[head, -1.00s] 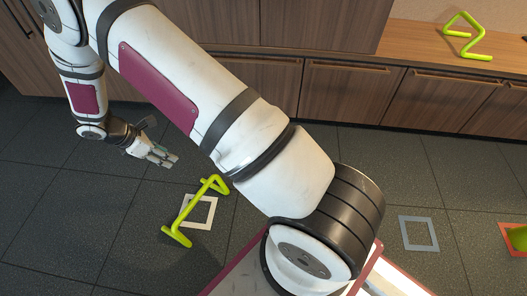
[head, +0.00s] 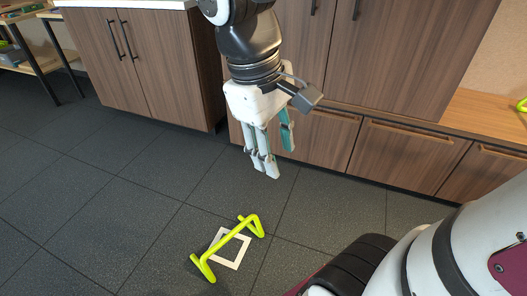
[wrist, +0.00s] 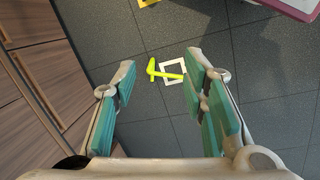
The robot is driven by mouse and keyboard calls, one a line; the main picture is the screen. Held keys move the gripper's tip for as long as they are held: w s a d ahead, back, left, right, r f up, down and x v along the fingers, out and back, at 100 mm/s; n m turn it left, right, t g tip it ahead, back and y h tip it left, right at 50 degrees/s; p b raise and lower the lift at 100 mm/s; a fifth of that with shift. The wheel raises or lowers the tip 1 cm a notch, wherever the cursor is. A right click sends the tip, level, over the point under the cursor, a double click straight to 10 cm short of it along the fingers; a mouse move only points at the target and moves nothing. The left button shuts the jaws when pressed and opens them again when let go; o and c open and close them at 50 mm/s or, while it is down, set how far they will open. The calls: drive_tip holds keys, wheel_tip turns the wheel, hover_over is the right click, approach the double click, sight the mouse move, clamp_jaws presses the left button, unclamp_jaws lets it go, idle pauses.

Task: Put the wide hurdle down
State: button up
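The wide hurdle (head: 230,237), a yellow-green bent tube, rests on the dark floor across a white square outline (head: 238,263). Its bar crosses the outline and its feet reach past it on both sides. In the wrist view the hurdle (wrist: 153,69) and the outline show beyond my fingers, with part of the hurdle hidden by the right finger. My gripper (head: 272,163) is open and empty, with its teal-padded fingers apart. It is above the floor, clear of the hurdle.
Wooden cabinets (head: 300,130) stand close behind my gripper. Another yellow-green piece (head: 522,105) lies on a wooden ledge at the right edge. A shelf unit (head: 35,65) stands at the far left. The floor left of the hurdle is clear.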

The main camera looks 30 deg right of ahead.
drive_tip(key=s+a+m+y, duration=0.2)
drive_tip(key=s+m, duration=0.1)
drive_tip(key=s, duration=1)
drive_tip(key=shift+s+a+f+m+t, duration=0.15)
drive_tip(key=shift+a+m+t, duration=0.2)
drive_tip(key=shift+m+t, duration=0.05)
wheel_tip(320, 180, up, 37)
drive_tip(key=t+p, duration=0.4)
drive_tip(key=p, duration=3)
drive_tip(key=shift+d+f+p, duration=0.15)
drive_tip(key=shift+p, duration=0.25)
